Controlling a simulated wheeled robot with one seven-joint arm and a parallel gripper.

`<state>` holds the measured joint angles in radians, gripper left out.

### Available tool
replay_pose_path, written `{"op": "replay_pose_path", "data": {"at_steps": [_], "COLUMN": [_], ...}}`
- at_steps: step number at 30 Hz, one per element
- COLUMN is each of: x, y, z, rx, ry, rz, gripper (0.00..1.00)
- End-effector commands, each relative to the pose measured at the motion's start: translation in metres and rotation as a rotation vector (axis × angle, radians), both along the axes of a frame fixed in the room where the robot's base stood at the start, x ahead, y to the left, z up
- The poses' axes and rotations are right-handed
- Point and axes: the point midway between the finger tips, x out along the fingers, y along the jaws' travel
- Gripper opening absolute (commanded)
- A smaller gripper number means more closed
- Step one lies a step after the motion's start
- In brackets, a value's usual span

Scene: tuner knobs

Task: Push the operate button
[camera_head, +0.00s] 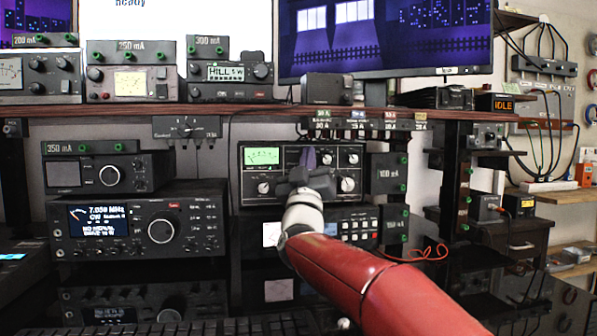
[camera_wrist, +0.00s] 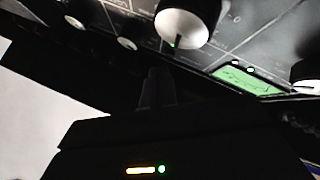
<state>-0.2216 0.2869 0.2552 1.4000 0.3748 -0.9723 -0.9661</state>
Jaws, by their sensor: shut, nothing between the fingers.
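The tuner panel (camera_head: 350,158) has a lit green meter (camera_head: 263,156) at its upper left and several knobs. My gripper (camera_head: 309,160) is shut and empty in front of the middle of this panel, covering part of it. In the wrist view my dark fingers (camera_wrist: 158,78) point at the panel, just below a large white-faced knob (camera_wrist: 187,24). The green meter (camera_wrist: 248,80) shows to their right. I cannot tell contact with the panel. I cannot make out which control is the operate button; its label is unreadable or hidden.
A radio with a blue display (camera_head: 97,219) stands left of the tuner. Another unit with small buttons (camera_head: 360,228) sits below it. A shelf edge (camera_head: 130,111) runs above. A small box (camera_head: 495,103) at right shows orange "IDLE". A red cable (camera_head: 432,252) hangs right of my arm.

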Motion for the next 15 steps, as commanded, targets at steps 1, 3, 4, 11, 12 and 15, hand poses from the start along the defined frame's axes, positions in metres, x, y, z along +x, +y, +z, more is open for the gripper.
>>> {"op": "replay_pose_path", "data": {"at_steps": [1,3,4,11,12,15], "x": [0.0000,0.0000,0.0000,0.0023,0.0035,0.0071], "y": [0.0000,0.0000,0.0000,0.0008,0.0012,0.0025], "z": [0.0000,0.0000,0.0000,0.0005,0.0008,0.0007], "rx": [0.000,0.000,0.000,0.000,0.001,0.000], "ry": [0.000,0.000,0.000,0.000,0.000,0.000], "rz": [0.000,0.000,0.000,0.000,0.001,0.001], "gripper": [0.00,0.00,0.00,0.00,0.00,0.00]}}
